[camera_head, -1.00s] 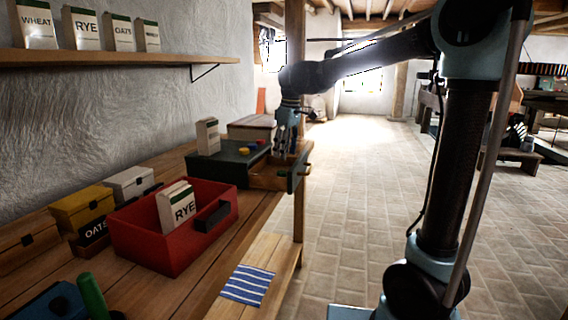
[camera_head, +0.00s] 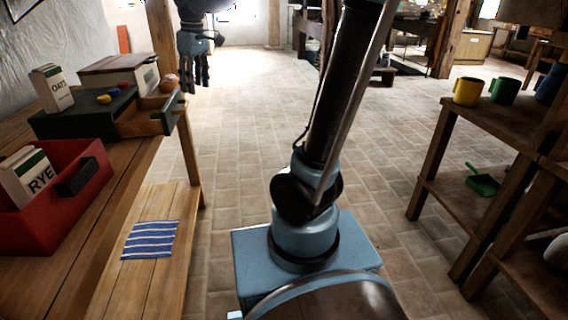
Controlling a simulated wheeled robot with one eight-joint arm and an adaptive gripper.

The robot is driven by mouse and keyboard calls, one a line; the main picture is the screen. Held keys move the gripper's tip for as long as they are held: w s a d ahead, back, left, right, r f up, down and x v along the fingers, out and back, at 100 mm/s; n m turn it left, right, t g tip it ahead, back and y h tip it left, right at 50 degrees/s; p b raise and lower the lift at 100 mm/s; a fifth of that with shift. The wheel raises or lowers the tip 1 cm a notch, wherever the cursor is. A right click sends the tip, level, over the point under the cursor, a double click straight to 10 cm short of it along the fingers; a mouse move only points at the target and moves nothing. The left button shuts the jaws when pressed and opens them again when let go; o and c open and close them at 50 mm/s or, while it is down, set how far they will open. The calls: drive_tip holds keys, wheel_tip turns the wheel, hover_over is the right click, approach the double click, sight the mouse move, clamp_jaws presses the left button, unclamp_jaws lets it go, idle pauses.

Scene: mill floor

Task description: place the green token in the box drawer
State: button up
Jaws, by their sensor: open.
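The dark green box (camera_head: 82,117) stands on the bench at the left. Its wooden drawer (camera_head: 140,122) is pulled out toward the right, with a dark green front (camera_head: 168,113). Yellow (camera_head: 104,99), blue (camera_head: 114,92) and red (camera_head: 123,86) tokens lie on the box top. I cannot see a green token; the drawer's inside shows only partly. My gripper (camera_head: 195,86) hangs fingers down, open, to the right of and above the drawer front, with nothing visible between its fingers.
A red bin (camera_head: 55,215) with a RYE packet (camera_head: 32,175) is nearer on the bench. An OATS packet (camera_head: 53,88), a wooden box (camera_head: 115,68) and a round pinkish thing (camera_head: 169,84) are near the drawer box. A shelf with mugs (camera_head: 467,91) stands right. The floor between is open.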

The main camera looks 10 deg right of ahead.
drive_tip(key=s+d+f+m, duration=0.3)
drive_tip(key=s+d+f, duration=0.1)
drive_tip(key=d, duration=0.4)
drive_tip(key=s+d+f+m, duration=0.2)
drive_tip(key=s+d+f, duration=0.2)
drive_tip(key=d, duration=0.3)
drive_tip(key=s+d+f+m+t+h, duration=0.1)
drive_tip(key=s+d+f+m, duration=0.5)
drive_tip(key=s+d+f, duration=0.4)
wheel_tip(320, 180, down, 4)
drive_tip(key=shift+s+f, duration=0.2)
drive_tip(key=shift+s, duration=0.95)
drive_tip(key=shift+w+f, duration=0.2)
drive_tip(key=shift+w, duration=0.25)
